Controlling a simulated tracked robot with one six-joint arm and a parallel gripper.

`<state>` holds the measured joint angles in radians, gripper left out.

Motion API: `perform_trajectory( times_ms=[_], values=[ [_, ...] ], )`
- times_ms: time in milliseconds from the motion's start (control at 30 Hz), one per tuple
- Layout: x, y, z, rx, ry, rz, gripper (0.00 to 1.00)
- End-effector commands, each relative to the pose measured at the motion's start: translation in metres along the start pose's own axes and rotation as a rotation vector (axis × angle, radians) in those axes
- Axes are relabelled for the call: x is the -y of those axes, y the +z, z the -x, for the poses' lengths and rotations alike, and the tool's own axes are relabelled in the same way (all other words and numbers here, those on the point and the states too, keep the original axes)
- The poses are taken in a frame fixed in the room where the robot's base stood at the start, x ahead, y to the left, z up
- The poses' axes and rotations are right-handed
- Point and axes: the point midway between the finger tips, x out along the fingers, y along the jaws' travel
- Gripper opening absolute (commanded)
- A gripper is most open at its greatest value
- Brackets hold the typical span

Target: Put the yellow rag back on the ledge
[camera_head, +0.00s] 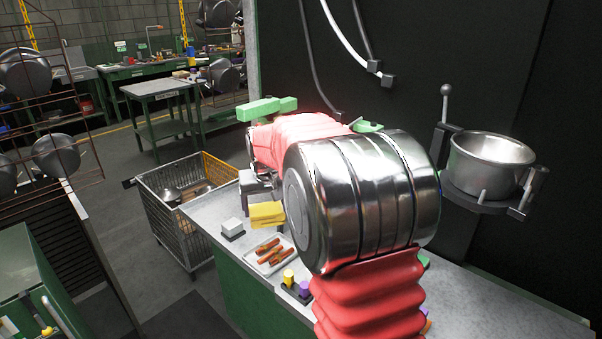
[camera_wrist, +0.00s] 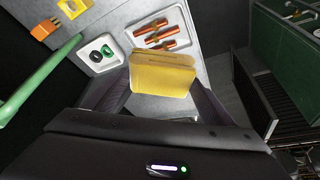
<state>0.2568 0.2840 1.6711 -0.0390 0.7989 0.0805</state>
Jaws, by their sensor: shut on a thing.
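The yellow rag (camera_head: 267,213) is a folded, block-like bundle. In the wrist view the rag (camera_wrist: 162,76) sits between the two dark fingers of my gripper (camera_wrist: 160,92), which is shut on it. In the head view my gripper (camera_head: 257,190) is partly hidden behind my arm, with the rag just below it. The rag appears over the grey bench top (camera_head: 205,212), near its left edge; I cannot tell whether it touches the surface. No separate ledge can be clearly picked out.
A white tray (camera_head: 263,262) with orange-brown sticks lies on the bench in front of the rag. A small grey-white block (camera_head: 232,228) and yellow and purple pieces (camera_head: 304,287) are nearby. A wire cart (camera_head: 168,232) stands left of the bench. A metal pot (camera_head: 490,155) sits on a holder at right.

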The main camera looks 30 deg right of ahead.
Motion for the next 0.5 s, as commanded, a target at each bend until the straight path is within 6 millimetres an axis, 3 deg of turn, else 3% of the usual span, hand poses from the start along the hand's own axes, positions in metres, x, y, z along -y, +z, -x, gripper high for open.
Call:
perform_trajectory(
  times_ms=[100,300,500],
  values=[
    [0.042,0.032,-0.024,0.004,-0.033,0.076,0.49],
    [0.1,0.093,-0.056,0.001,-0.084,0.192,0.49],
    [0.134,0.14,-0.073,-0.003,-0.118,0.274,0.49]
  ],
)
